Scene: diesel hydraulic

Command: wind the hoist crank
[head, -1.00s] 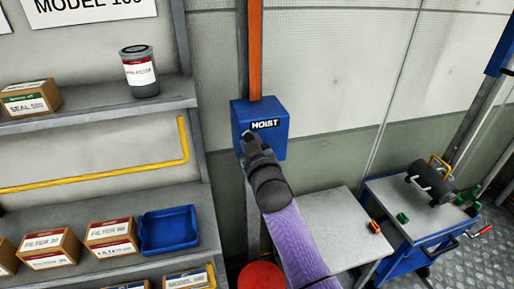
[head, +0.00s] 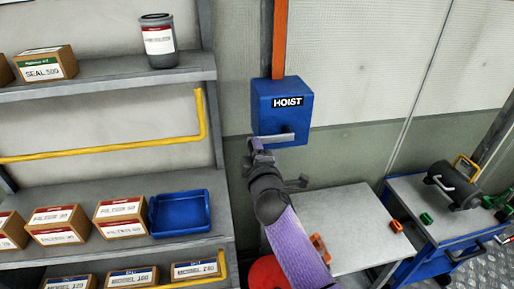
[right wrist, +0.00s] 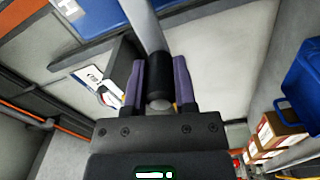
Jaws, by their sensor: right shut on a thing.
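The blue hoist box (head: 293,117), labelled HOIST, hangs on the wall under an orange upright. A metal crank arm (head: 276,138) shows across its lower front, pointing left. My right gripper (head: 257,147) is at the left end of that arm, just below the box's lower left. In the right wrist view, its purple fingers (right wrist: 160,82) are shut on a dark crank grip (right wrist: 161,70), with a grey metal bar beyond it. The grip is hidden in the head view. My left gripper is in neither view.
Grey shelves (head: 110,87) with boxes, a can (head: 158,42) and a blue bin (head: 180,213) stand at left. A grey table (head: 345,222) is below the hoist. A blue cart (head: 425,235) with a dark cylinder (head: 455,188) stands at right.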

